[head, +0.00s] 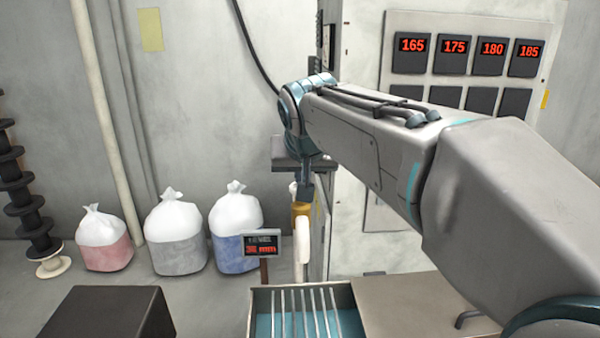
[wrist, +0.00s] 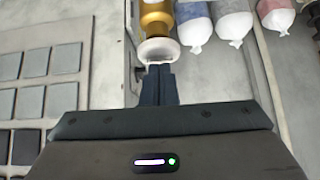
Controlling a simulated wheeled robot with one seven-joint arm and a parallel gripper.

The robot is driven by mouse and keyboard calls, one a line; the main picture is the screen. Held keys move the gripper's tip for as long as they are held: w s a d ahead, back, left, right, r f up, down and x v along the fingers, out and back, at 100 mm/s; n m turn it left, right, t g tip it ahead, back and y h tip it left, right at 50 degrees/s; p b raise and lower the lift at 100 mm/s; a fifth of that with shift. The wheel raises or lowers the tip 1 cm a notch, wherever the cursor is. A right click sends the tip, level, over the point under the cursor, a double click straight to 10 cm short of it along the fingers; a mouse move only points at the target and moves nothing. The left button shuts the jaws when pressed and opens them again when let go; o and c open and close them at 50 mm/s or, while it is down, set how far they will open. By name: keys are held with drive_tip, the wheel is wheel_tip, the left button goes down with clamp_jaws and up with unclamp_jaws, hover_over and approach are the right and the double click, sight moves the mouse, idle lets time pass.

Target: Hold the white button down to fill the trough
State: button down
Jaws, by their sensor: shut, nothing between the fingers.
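My gripper (head: 306,196) points down at the end of the arm, its fingers shut and empty. In the wrist view the closed fingertips (wrist: 159,66) overlap the near edge of the round white button (wrist: 157,48), which sits on a brass-coloured cylinder (wrist: 156,17). I cannot tell whether they press it. In the head view the gripper partly hides the white button (head: 293,188) above the brass part. A white spout (head: 302,243) hangs below. The trough (head: 250,318), with pale bars across it and blue-green inside, stands at the bottom centre, cut off by the frame.
A small display (head: 262,244) with red characters stands behind the trough. A cabinet with lit number panels (head: 452,45) is at right. Several filled bags (head: 178,232) stand along the wall, beside a stack of dark spools (head: 22,195). A dark box (head: 108,318) is at front left.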

drive_tip(key=shift+f+b, duration=0.95)
drive_tip(key=shift+b, duration=0.1)
drive_tip(key=shift+s+f, duration=0.1)
drive_tip(key=shift+f, duration=0.15)
idle(0.9)
idle(3.1)
drive_tip(key=shift+r+p, duration=0.4)
drive_tip(key=shift+r, duration=0.15)
drive_tip(key=r+p, duration=0.2)
drive_tip(key=r, duration=0.1)
drive_tip(key=r+p, duration=0.1)
drive_tip(key=shift+w+r, duration=0.25)
drive_tip(key=b+v, duration=0.2)
drive_tip(key=v, duration=0.7)
drive_tip(key=shift+s, duration=0.3)
